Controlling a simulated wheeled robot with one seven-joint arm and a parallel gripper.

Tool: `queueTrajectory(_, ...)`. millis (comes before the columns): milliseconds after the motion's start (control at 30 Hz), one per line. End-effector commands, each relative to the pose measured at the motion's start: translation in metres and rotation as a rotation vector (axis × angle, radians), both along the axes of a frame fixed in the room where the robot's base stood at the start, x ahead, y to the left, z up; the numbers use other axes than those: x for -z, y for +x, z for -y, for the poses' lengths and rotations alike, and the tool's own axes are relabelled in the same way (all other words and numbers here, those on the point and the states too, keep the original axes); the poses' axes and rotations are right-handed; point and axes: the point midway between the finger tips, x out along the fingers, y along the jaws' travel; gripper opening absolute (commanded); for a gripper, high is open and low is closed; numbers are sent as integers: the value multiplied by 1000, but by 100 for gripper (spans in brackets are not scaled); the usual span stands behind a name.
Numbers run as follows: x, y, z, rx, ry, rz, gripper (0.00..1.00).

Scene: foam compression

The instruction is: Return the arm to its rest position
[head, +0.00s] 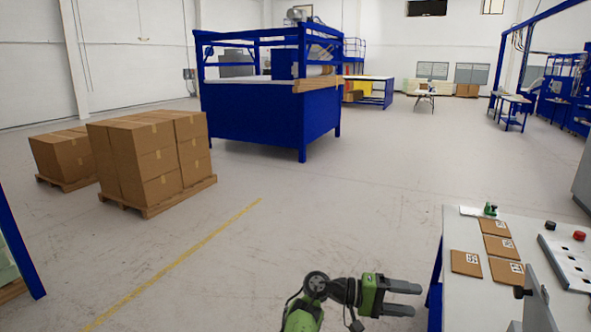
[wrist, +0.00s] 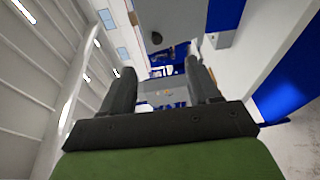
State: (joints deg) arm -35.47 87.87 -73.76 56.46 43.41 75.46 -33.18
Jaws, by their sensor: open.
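My gripper (head: 405,298) is at the bottom of the head view, at the end of my green and dark arm. Its two grey fingers point right, toward the white-topped table (head: 459,223). The fingers are apart with nothing between them. In the picture the fingertips are just left of the table's blue leg; I cannot tell the exact gap. In the wrist view my gripper (wrist: 160,80) shows two dark parallel fingers spread wide, with only the distant hall between them.
Several flat brown cardboard pieces (head: 466,263) lie on the table, with a small green item (head: 490,209) and a metal panel (head: 573,262). Stacked boxes (head: 150,158) on a pallet stand left. A large blue machine (head: 270,110) stands behind. The floor (head: 310,215) between is clear.

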Motion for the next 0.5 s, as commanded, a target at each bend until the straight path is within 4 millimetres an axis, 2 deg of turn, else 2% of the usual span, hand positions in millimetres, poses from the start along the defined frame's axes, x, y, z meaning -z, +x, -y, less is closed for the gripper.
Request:
queueTrajectory(267,-17,-34,49,134,218,59,61)
queueTrajectory(367,-20,-53,67,188,335,86,61)
queueTrajectory(500,-20,-89,88,255,564,138,61)
